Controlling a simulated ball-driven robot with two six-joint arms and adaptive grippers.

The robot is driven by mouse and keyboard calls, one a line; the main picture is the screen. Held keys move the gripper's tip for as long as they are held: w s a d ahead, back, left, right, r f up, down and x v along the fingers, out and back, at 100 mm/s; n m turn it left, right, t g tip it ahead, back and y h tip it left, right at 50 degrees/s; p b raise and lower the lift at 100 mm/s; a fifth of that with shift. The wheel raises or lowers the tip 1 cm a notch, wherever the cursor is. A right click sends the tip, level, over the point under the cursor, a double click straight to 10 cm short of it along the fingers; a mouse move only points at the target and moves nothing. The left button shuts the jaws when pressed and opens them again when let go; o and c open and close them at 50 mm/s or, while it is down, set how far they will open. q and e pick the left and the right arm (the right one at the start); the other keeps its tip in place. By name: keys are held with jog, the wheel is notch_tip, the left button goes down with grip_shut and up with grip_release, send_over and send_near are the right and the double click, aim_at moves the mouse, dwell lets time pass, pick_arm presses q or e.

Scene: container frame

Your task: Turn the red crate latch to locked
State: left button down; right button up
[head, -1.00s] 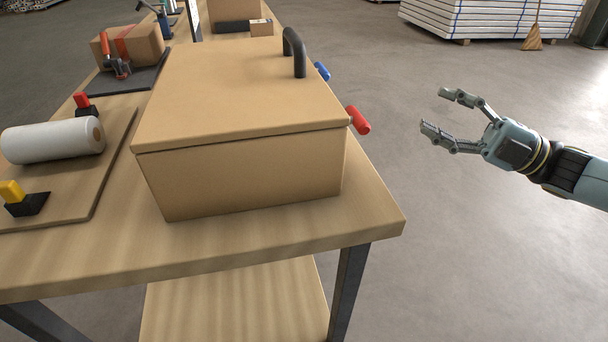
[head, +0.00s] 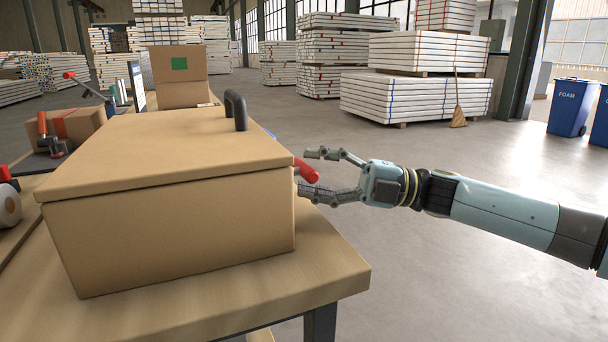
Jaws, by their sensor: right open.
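The red crate latch (head: 307,171) is a short red cylinder sticking out from the right side of the brown crate (head: 170,235), just below its lid. The crate's lid is closed and carries a dark curved handle (head: 236,110). My right gripper (head: 312,172) is open, its fingers reaching left at the red latch. One finger shows above the latch and one below it; I cannot tell whether they touch it. A blue latch (head: 270,133) shows only as a small tip behind the crate's far right edge. My left gripper is not in view.
The crate stands on a wooden table (head: 330,268) whose right edge lies below my right gripper. A white roll (head: 8,206), a small taped box (head: 80,124) and a taller box (head: 180,77) stand to the left and behind.

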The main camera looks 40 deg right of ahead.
jog(key=shift+x, duration=1)
jog(key=shift+c, duration=0.4)
grip_shut()
